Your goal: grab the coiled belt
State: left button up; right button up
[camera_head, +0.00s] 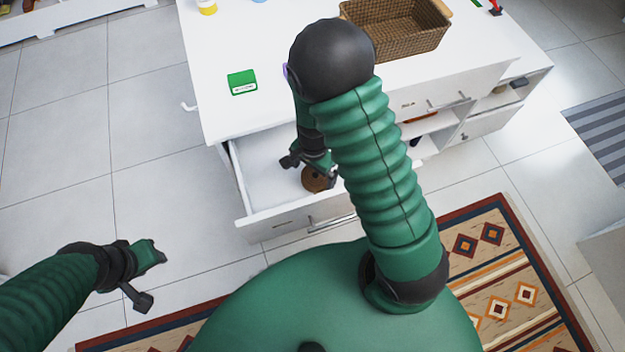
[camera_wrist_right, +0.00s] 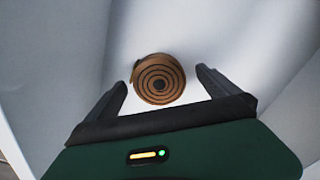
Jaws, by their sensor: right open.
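The coiled belt (camera_head: 315,180) is a brown spiral lying in the open white drawer (camera_head: 262,172). In the right wrist view the coiled belt (camera_wrist_right: 158,79) shows its rings from above, just ahead of and between the fingertips. My right gripper (camera_head: 309,168) is over the drawer, open and empty, its fingers on either side of the belt's near part. The gripper also shows in the right wrist view (camera_wrist_right: 163,80). In the head view it partly hides the belt. My left gripper (camera_head: 150,276) is open and empty, above the floor at the left.
The drawer's walls and front (camera_head: 295,215) surround the right gripper. On the white top (camera_head: 290,60) are a woven basket (camera_head: 405,35) and a green-and-white box (camera_head: 242,82). A patterned rug (camera_head: 500,270) lies on the tiled floor. The drawer floor around the belt looks clear.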

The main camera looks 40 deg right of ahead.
jog(key=shift+d+f, duration=0.85)
jog(key=shift+f, duration=0.1)
jog(key=shift+a+r, duration=0.25)
jog(key=shift+a, duration=0.2)
jog(key=c, duration=0.4)
jog(key=shift+a, duration=0.35)
jog(key=c, duration=0.5)
jog(key=shift+d, duration=0.25)
jog(key=c, duration=0.5)
pick_arm(q)
jog(key=shift+d+f, duration=0.1)
jog(key=shift+d, duration=0.55)
pick_arm(e)
jog(key=shift+s+d, duration=0.1)
jog(key=shift+d, duration=0.1)
jog(key=shift+c, duration=0.8)
